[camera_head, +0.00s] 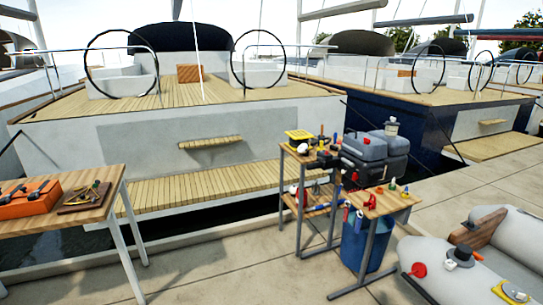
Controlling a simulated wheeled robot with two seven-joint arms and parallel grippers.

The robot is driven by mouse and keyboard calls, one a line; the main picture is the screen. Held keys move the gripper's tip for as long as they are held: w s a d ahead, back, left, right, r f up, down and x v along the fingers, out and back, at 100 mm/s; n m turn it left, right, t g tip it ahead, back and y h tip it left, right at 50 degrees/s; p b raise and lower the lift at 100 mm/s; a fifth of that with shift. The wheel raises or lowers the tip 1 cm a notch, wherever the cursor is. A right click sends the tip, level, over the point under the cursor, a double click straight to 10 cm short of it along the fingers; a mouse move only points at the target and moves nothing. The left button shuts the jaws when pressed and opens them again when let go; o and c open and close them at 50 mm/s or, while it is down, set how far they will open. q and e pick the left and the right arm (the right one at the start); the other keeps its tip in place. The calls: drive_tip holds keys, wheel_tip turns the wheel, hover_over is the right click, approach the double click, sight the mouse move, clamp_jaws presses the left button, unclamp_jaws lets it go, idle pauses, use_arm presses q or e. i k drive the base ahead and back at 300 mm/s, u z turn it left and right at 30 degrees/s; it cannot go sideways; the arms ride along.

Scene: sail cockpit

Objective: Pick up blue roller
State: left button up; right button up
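I cannot make out a blue roller for certain. A small blue item (359,221) shows at the left side of the small wooden table (388,204) at right of centre, beside a red item (347,213). It is too small to tell whether it is a roller. Another small bluish item (318,207) lies on the lower shelf of the wooden rack (325,155). Neither of my grippers is in view.
A wooden table (70,215) with an orange toolbox (28,204) stands at left. A blue bin (360,250) is under the small table. Grey-blue cases (375,150) stand behind it. A grey dinghy (425,265) lies at right. The front middle dock floor (220,270) is clear.

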sight(333, 147)
drive_tip(key=u, duration=0.5)
drive_tip(key=i, duration=3.3)
drive_tip(key=z, duration=1.75)
drive_tip(key=i, duration=0.9)
drive_tip(key=z, duration=0.7)
